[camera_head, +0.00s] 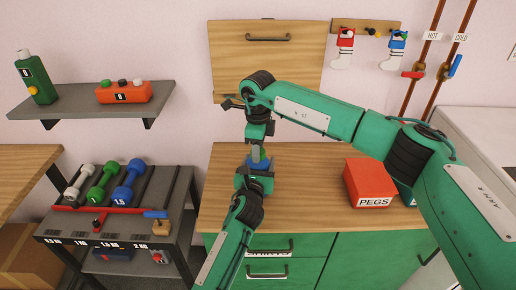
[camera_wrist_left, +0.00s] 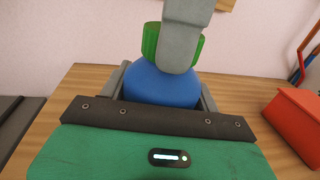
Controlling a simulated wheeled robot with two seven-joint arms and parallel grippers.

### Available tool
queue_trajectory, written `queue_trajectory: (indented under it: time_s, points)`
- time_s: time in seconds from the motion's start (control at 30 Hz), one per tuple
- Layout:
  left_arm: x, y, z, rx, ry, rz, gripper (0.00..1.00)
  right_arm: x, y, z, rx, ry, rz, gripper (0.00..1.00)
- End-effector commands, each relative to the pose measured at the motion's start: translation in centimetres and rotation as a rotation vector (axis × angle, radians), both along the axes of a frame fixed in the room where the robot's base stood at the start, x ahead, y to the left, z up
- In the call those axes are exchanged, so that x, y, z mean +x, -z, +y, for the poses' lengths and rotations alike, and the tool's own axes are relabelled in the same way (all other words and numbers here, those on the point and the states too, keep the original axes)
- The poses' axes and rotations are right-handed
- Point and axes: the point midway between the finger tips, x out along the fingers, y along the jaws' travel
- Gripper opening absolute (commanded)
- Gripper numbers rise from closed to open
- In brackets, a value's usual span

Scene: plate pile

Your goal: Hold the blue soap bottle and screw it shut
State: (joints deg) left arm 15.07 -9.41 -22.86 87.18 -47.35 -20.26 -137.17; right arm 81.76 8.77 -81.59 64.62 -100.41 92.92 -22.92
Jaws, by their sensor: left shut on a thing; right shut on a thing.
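The blue soap bottle (camera_wrist_left: 158,88) stands upright over the wooden counter, between the fingers of my left gripper (camera_head: 257,168). In the head view only a little blue of the bottle (camera_head: 249,161) shows between the two grippers. A green cap (camera_wrist_left: 151,42) sits at the top of the bottle in the left wrist view. My right gripper (camera_head: 257,152) comes down from above and is shut on the cap; its grey finger (camera_wrist_left: 180,42) covers the cap's middle. The finger hides whether the cap is fully seated or where the threads meet.
A red PEGS box (camera_head: 370,183) stands on the counter (camera_head: 310,165) to the right, near my right arm. A rack with dumbbells (camera_head: 104,180) is at the left. A wall shelf (camera_head: 95,103) holds a green bottle and an orange block. The counter between bottle and box is clear.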

Motion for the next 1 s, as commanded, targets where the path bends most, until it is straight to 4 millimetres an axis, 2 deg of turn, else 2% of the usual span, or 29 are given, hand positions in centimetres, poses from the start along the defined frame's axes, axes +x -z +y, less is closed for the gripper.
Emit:
queue_trajectory:
  time_s: [0.17,0.3,0.33,0.43,0.47,0.77,0.87,1.0]
  points:
    - [0.0,0.0,0.0,0.001,0.0,0.0,0.0,0.0,0.0,0.0,0.0,0.232,0.0,0.11]
    - [0.0,0.0,0.0,0.001,0.0,0.0,0.0,0.0,0.0,0.0,0.0,0.219,0.0,0.11]
    - [0.0,0.0,0.0,0.001,0.0,0.0,0.0,0.0,0.0,0.0,0.0,0.219,0.0,0.42]
    - [0.0,0.0,0.0,0.001,0.0,0.0,0.0,0.0,0.0,0.0,0.0,0.218,0.0,0.62]
    - [0.0,0.0,0.0,0.001,0.0,0.0,0.0,0.0,0.0,0.0,0.0,0.218,0.0,0.64]
    - [0.0,0.0,0.0,0.001,0.0,0.0,0.0,0.0,-0.2,0.0,0.001,0.216,-0.001,0.64]
    - [0.0,0.0,0.0,0.001,0.0,0.0,0.0,0.1,-1.1,0.0,0.001,0.216,-0.002,0.64]
    - [0.0,0.0,0.0,0.001,0.0,0.0,0.0,0.1,-3.7,0.0,0.001,0.216,-0.004,0.64]
